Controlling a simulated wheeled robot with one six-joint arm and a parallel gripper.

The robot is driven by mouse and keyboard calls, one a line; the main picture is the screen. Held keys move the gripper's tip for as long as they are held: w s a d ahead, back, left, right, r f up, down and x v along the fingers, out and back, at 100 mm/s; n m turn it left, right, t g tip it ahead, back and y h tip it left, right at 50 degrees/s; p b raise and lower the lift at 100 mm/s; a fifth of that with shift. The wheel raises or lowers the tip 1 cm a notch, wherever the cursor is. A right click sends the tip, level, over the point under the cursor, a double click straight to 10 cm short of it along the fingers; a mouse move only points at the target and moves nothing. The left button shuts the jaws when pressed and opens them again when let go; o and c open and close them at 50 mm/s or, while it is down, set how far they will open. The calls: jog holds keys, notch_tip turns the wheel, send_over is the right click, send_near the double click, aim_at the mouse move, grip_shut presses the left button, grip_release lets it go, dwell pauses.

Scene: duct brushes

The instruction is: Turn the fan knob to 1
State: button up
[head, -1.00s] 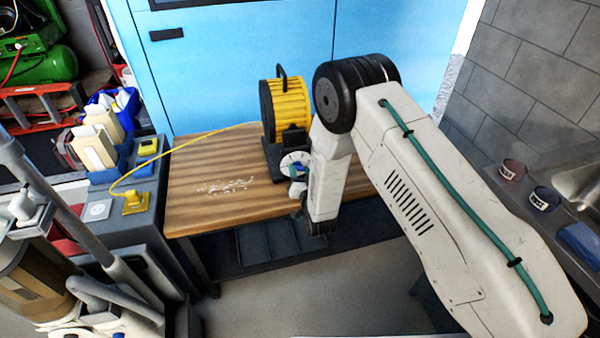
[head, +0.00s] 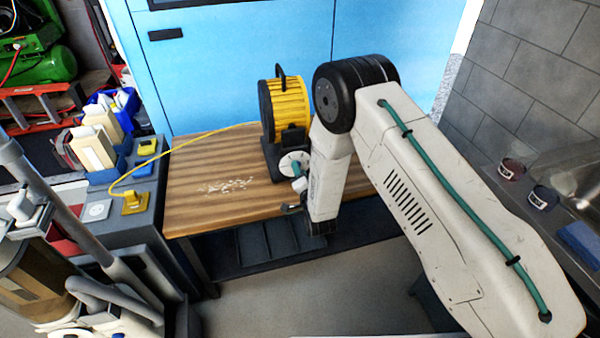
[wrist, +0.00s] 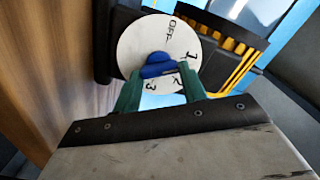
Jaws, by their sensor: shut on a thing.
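The yellow fan (head: 284,108) with a black handle stands on the wooden bench, partly behind my arm. Its white dial (head: 287,160) faces my gripper (head: 297,170). In the wrist view the dial (wrist: 135,42) reads OFF, 1 and 3, with another mark partly covered by a finger. The blue knob (wrist: 157,65) sits at the dial's centre. My gripper (wrist: 160,78) has its green fingers shut on the knob, one on each side. The knob's long side lies slantwise, with its right end towards the side of 1 and the covered mark; I cannot tell its exact setting.
The wooden bench (head: 215,190) carries pale scraps (head: 228,185) left of the fan. A yellow cord (head: 180,152) runs from the fan to a yellow plug (head: 134,201) on the grey unit. A blue cabinet (head: 230,60) stands close behind the fan.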

dwell(0.4)
jog(key=o, duration=1)
jog(key=v, duration=0.7)
jog(key=shift+s+d, duration=0.15)
jog(key=shift+s, duration=0.25)
